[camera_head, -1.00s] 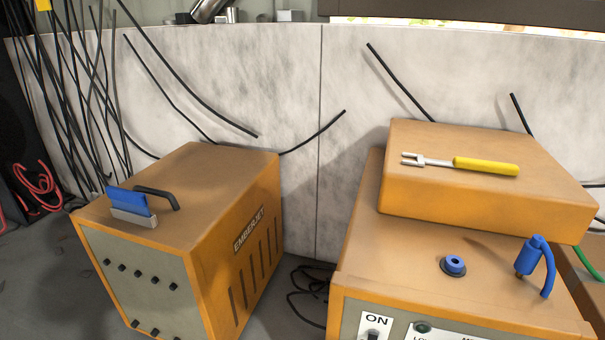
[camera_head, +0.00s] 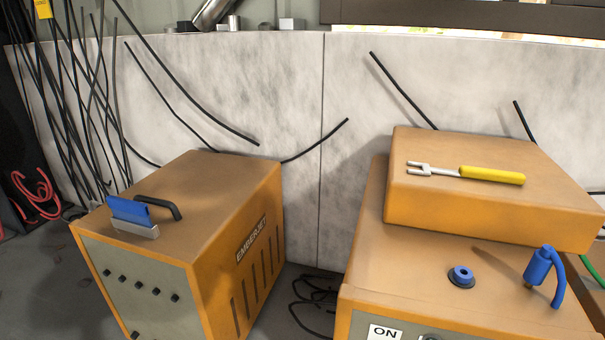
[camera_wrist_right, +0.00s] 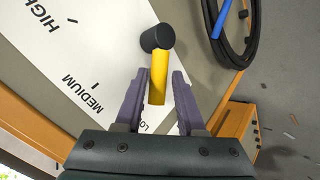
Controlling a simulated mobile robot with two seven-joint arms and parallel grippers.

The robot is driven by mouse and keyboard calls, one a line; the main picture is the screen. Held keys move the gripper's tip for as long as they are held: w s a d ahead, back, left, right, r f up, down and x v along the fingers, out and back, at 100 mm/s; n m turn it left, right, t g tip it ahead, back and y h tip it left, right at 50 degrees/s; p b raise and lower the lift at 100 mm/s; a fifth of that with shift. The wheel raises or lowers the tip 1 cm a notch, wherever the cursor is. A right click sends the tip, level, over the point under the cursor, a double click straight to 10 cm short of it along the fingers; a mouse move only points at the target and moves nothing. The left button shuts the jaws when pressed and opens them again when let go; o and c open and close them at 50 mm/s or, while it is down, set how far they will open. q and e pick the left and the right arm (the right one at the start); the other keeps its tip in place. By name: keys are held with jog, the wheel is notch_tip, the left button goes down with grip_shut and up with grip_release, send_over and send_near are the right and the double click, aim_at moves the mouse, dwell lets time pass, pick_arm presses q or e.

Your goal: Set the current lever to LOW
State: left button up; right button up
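The current lever (camera_wrist_right: 158,78) shows in the right wrist view as a yellow bar with a black round part (camera_wrist_right: 156,38) at its upper end. It stands in front of a white plate (camera_wrist_right: 75,60) printed HIGH, MEDIUM and a label starting "LO", partly hidden by my gripper. The yellow end lies near the "LO" label in the picture. My right gripper (camera_wrist_right: 157,98) has its two purple fingers apart, one on each side of the yellow end, with gaps showing on both sides. Neither gripper shows in the head view, and my left gripper is out of sight.
In the head view an orange machine (camera_head: 365,270) with an ON label stands at right, carrying an orange box (camera_head: 440,205) with a yellow-handled tool (camera_head: 490,175). Another orange machine (camera_head: 190,200) stands at left. A black cable coil (camera_wrist_right: 245,40) shows in the right wrist view.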

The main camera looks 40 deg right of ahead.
jog(key=shift+r, duration=0.15)
jog(key=p+v, duration=0.7)
jog(key=v, duration=0.2)
jog(key=shift+s+a+r, duration=0.2)
jog(key=shift+s+a, duration=0.05)
jog(key=shift+a, duration=0.05)
